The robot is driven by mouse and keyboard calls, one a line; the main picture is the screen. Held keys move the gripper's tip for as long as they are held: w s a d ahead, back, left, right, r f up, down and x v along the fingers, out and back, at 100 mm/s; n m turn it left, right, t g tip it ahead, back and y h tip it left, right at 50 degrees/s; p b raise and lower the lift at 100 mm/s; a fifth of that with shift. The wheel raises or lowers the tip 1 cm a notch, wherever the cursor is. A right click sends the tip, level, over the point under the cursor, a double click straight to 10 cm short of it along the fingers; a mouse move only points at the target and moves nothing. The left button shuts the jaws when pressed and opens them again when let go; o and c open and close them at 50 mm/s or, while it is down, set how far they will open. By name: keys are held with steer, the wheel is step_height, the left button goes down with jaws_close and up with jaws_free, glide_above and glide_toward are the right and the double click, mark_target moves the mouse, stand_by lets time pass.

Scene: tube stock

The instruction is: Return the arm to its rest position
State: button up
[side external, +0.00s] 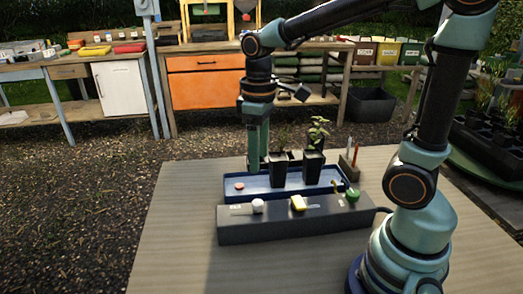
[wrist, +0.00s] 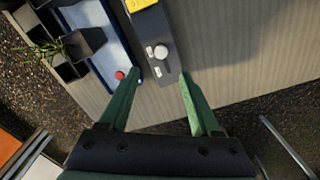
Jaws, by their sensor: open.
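My gripper (side external: 254,166) points down at the far left end of the blue tray (side external: 262,190), beside the black pots. In the wrist view my gripper (wrist: 159,76) has its green fingers spread wide apart with nothing held between them. The tips show over the near end of the grey box (wrist: 163,77) and the tray's end. How high the tips are above the tray is hard to tell. One black pot (side external: 312,168) with a leafy seedling stands upright in the tray. Another pot (side external: 281,167) stands to its left, close to my gripper.
The grey box (side external: 235,237) carries a white knob (side external: 257,206), a yellow switch (side external: 298,202) and a green knob (side external: 352,195). A small red disc (side external: 239,186) lies in the tray. A small holder (side external: 348,172) stands behind right. The table's (side external: 178,235) left side is clear.

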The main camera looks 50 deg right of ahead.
steer(key=shift+s+d+r+m+t, duration=0.25)
steer(key=shift+s+r+m+t, duration=0.75)
steer(key=shift+t, duration=0.4)
steer(key=shift+s+d+r+m+t, duration=0.25)
steer(key=shift+s+r+m+t, duration=0.7)
steer(key=shift+t, duration=0.45)
